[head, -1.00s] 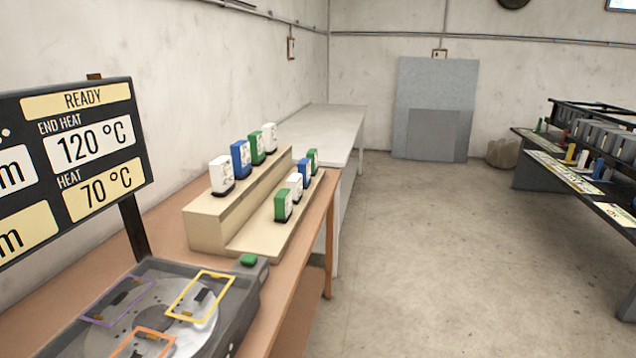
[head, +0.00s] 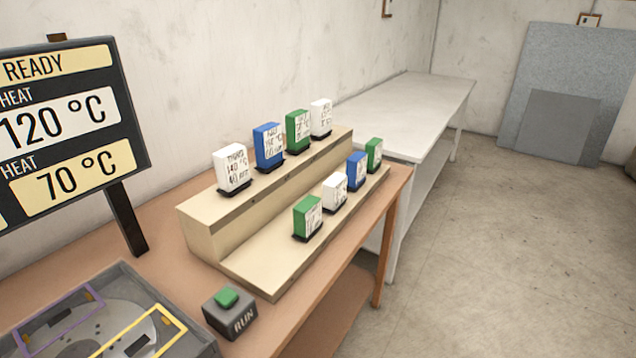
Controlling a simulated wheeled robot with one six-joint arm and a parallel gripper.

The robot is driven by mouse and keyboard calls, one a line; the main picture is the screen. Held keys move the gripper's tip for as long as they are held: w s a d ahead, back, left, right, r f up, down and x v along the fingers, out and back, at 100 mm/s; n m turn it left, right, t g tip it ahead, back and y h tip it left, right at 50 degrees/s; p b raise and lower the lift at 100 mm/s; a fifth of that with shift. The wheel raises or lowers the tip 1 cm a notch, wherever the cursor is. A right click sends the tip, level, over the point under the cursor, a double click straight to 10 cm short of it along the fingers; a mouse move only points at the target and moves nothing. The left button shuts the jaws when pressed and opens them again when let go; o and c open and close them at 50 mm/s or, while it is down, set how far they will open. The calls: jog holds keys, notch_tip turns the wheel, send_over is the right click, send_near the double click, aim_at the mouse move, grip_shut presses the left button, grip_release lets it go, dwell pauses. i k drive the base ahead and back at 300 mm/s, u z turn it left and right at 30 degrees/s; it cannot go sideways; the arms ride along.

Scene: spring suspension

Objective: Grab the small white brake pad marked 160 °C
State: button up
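Three white brake pads stand upright on a two-step wooden stand (head: 235,262). One white pad (head: 232,169) is at the near end of the upper step; its label seems to read 140 °C. Another white pad (head: 321,118) is at the far end of that step, its print too small to read. A smaller-looking white pad (head: 335,192) stands on the lower step, between a green pad (head: 307,218) and a blue pad (head: 356,171); its print is not legible. I cannot tell which is marked 160 °C. My gripper is not in view.
A blue pad (head: 268,147) and a green pad (head: 298,130) stand on the upper step; another green pad (head: 374,154) is on the lower one. A RUN button box (head: 230,318), disc machine (head: 190,335) and display board (head: 70,130) are nearer. Floor at right is clear.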

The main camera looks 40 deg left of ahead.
aim_at(334, 192)
jog(key=u, duration=0.6)
jog(key=i, duration=0.75)
jog(key=u, duration=1.35)
jog(key=i, duration=0.45)
jog(key=u, duration=0.45)
